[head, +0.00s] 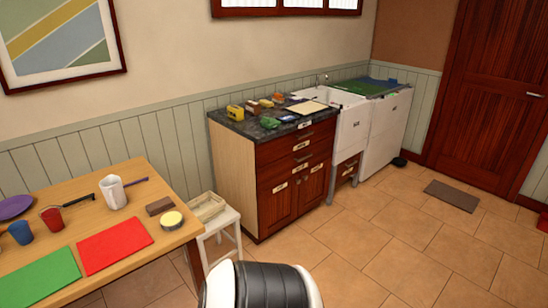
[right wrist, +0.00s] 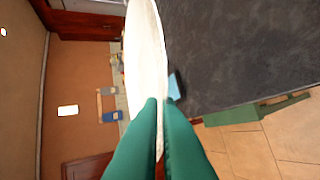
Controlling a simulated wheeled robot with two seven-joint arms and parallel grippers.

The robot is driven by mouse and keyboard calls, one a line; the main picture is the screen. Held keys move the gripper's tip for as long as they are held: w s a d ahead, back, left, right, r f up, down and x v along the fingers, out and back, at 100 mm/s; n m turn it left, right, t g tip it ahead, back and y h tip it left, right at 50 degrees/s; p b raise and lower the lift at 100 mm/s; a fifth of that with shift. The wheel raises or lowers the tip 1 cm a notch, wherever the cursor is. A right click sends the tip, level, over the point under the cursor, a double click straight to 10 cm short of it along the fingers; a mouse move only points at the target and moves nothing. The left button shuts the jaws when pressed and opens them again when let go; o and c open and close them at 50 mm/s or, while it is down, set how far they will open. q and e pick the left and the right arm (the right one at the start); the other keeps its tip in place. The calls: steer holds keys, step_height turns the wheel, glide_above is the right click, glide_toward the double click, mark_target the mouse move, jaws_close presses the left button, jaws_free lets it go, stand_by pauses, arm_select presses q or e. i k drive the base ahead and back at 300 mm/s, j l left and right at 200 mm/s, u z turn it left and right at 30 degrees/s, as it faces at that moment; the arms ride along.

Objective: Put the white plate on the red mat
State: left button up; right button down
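The red mat (head: 114,245) lies flat on the wooden table at the left of the head view, beside a green mat (head: 40,280). The white plate (right wrist: 145,45) shows tilted and narrow in the right wrist view. My right gripper (right wrist: 161,101) has its green fingers closed on the plate's near edge, with a strip of white between them. The held plate is beside a dark surface and does not show in the head view. My left gripper is in neither view.
The wooden table (head: 150,254) also bears a white jug (head: 114,191), red and blue cups, a brown block (head: 159,206) and a yellow-topped tin (head: 172,220). A stool with a crate stands behind it. A dark counter (right wrist: 245,50) fills the wrist view's upper right. Tiled floor is open at right.

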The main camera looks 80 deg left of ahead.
mark_target(114, 242)
steer(key=u, duration=0.4)
steer(key=k+j+u, duration=0.1)
steer(key=u, duration=0.75)
steer(key=j+u, duration=0.15)
steer(key=u, duration=0.3)
steer(key=j+u, duration=0.1)
steer(key=u, duration=0.3)
steer(key=j+u, duration=0.35)
steer(key=i+j+u, duration=0.1)
steer(key=j+u, duration=0.2)
steer(key=j, duration=0.15)
steer(key=i+j+u, duration=0.1)
steer(key=j+u, duration=0.25)
steer(key=i+j+u, duration=0.15)
steer(key=j+u, duration=0.2)
steer(key=i+j, duration=0.2)
steer(key=j, duration=0.2)
